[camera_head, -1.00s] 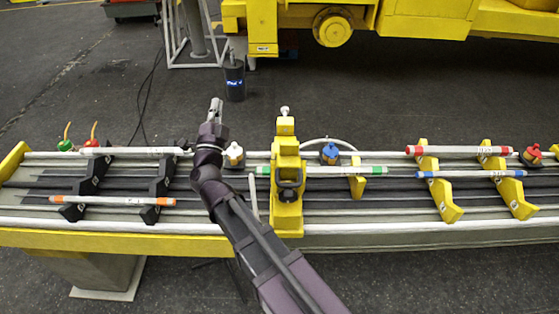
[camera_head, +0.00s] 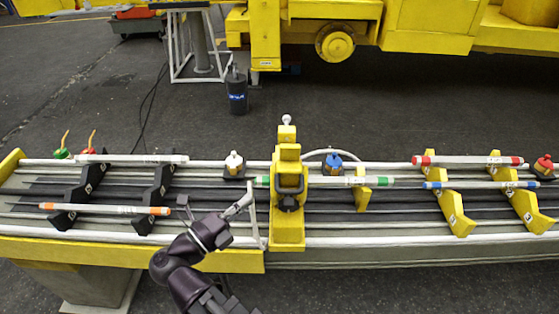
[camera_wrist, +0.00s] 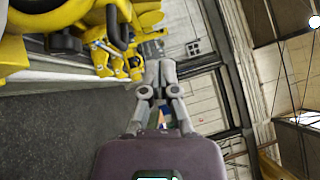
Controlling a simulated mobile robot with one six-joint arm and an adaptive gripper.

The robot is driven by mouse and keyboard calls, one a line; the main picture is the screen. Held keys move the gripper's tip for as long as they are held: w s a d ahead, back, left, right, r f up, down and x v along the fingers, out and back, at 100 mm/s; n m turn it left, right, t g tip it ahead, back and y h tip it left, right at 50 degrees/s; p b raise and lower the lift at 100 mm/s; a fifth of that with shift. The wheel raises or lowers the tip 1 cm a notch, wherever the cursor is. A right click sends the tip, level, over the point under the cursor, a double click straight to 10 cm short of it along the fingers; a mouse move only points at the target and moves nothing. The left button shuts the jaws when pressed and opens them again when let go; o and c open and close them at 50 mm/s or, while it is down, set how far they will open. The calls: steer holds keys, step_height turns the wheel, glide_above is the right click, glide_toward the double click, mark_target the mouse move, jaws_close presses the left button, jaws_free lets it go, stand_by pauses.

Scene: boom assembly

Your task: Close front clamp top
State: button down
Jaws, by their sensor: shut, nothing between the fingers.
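The yellow front clamp (camera_head: 287,219) stands across the rail in the head view. A yellow upper piece with a white knob (camera_head: 286,120) stands upright at its top, and a dark ring shows on its front. A white tube with green bands (camera_head: 334,181) runs through the clamp. My gripper (camera_head: 249,192) is shut and empty just left of the clamp, close to a thin white rod (camera_head: 256,226). I cannot tell whether they touch. In the wrist view my gripper (camera_wrist: 166,66) has its fingers together, with yellow machinery beyond.
The rail carries black supports (camera_head: 149,200) at left and yellow supports (camera_head: 449,203) at right, holding marked tubes. A white-topped fitting (camera_head: 234,164) and a blue-topped one (camera_head: 332,163) flank the clamp. Open floor lies behind the rail.

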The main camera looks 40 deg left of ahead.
steer(key=shift+w+r, duration=0.1)
steer(key=shift+w, duration=0.05)
steer(key=p, duration=0.2)
glide_toward(288, 150)
steer(key=w+d, duration=0.3)
steer(key=d, duration=0.1)
steer(key=shift+w+a+r+p, duration=0.25)
steer(key=shift+w+a, duration=0.45)
steer(key=shift+w, duration=0.25)
steer(key=shift+w+a+r+p, duration=0.25)
steer(key=shift+w+a, duration=0.4)
steer(key=shift+w, duration=0.25)
steer(key=shift+d, duration=0.1)
steer(key=shift+w, duration=0.1)
